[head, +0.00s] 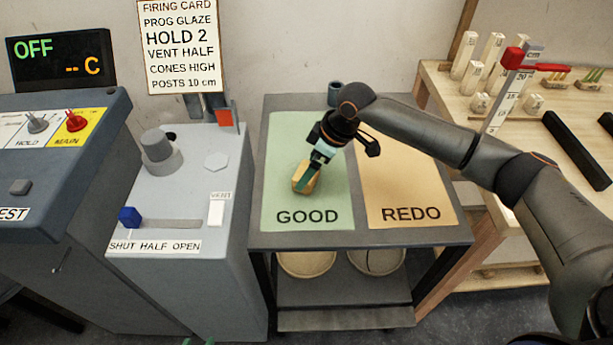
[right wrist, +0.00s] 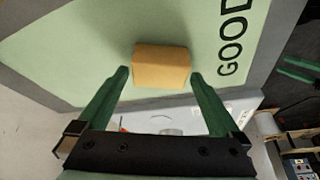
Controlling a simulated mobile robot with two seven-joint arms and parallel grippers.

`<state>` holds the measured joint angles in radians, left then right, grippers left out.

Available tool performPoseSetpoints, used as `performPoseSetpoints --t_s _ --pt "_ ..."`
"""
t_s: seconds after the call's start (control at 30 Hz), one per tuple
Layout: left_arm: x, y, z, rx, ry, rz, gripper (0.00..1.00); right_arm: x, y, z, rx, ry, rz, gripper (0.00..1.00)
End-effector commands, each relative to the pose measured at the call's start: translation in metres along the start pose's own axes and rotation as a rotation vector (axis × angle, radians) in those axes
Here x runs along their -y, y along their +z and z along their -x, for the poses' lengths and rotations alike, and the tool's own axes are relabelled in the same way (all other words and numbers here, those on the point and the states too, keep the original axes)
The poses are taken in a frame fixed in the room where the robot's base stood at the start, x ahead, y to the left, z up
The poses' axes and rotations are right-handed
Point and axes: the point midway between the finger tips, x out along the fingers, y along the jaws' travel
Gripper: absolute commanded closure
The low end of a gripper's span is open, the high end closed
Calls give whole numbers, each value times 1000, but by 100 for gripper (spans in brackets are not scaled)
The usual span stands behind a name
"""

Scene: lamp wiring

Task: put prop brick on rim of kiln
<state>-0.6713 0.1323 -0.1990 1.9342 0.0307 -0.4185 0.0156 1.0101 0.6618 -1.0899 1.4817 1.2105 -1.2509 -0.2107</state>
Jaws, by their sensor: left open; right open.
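The prop brick (head: 303,182), a small tan-yellow block, lies on the green GOOD half of the cart top. In the right wrist view the brick (right wrist: 161,65) sits between the fingertips. My right gripper (right wrist: 160,76) is open, its green fingers on either side of the brick's near part with small gaps. In the head view the right gripper (head: 306,175) reaches down from the right and partly hides the brick. My left gripper (head: 198,342) shows only as green fingertips at the bottom edge, open. I cannot make out a kiln rim.
A grey box (head: 225,125) with a blue-knobbed vent slider stands left of the cart. A control panel (head: 60,170) and a display (head: 62,58) reading OFF are further left. The orange REDO mat (head: 405,185) is bare.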

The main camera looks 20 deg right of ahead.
Motion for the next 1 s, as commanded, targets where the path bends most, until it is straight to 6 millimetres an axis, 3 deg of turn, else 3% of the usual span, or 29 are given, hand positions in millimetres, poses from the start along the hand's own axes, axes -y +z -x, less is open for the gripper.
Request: performPoseSetpoints --t_s 0.17,0.43,1.0 --pt "-1 0 -2 -1 2 0 50 0 0 -22 1 1 1 0" --pt "-1 0 -2 -1 3 -1 50 0 0 -25 0 2 2 0" --pt "-1 0 -2 0 2 -1 50 0 0 -24 0 2 1 64"
